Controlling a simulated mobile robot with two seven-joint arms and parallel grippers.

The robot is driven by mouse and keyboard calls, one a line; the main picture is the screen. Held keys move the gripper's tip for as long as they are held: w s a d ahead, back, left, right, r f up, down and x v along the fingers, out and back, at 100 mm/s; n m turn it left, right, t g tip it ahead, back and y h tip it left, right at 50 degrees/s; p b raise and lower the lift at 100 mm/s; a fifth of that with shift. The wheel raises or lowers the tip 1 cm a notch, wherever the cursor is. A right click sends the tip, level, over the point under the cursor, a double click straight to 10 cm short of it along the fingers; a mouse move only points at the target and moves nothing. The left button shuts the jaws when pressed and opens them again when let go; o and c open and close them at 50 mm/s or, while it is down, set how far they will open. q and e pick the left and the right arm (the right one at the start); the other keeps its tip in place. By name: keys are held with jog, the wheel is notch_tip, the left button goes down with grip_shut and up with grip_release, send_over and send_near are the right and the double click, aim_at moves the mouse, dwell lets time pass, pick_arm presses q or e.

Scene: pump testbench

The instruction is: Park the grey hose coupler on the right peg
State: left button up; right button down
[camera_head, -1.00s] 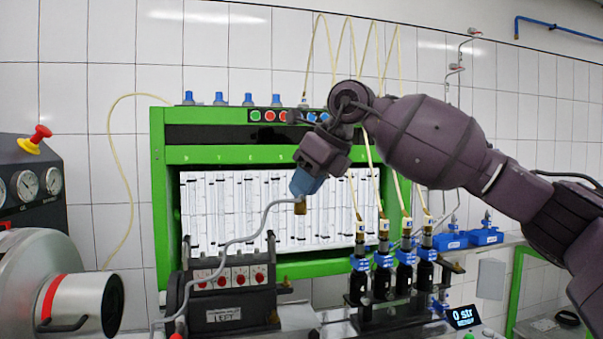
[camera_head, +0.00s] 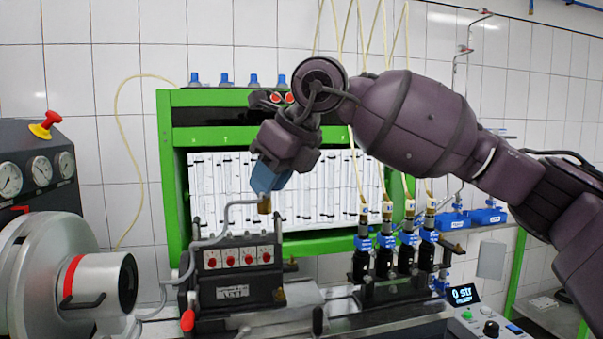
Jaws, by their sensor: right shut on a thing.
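My right gripper (camera_head: 268,180), with blue fingers, comes in from the right and points down. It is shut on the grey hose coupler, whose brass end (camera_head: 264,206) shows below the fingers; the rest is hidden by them. A grey hose (camera_head: 225,222) runs left from the coupler and down to the bench. I cannot clearly make out the right peg. My left gripper is not in view.
A green-framed flow-tube panel (camera_head: 176,190) stands behind. Several black cylinders with blue collars (camera_head: 383,258) stand to the right, with thin hoses above. A silver drum-shaped unit (camera_head: 40,265) with a red band and a gauge panel (camera_head: 40,140) fill the left. A digital display (camera_head: 464,294) stands front right.

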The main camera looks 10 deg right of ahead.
jog(key=a+p, duration=0.5)
jog(key=a, duration=2.9)
jog(key=shift+w+p, duration=0.35)
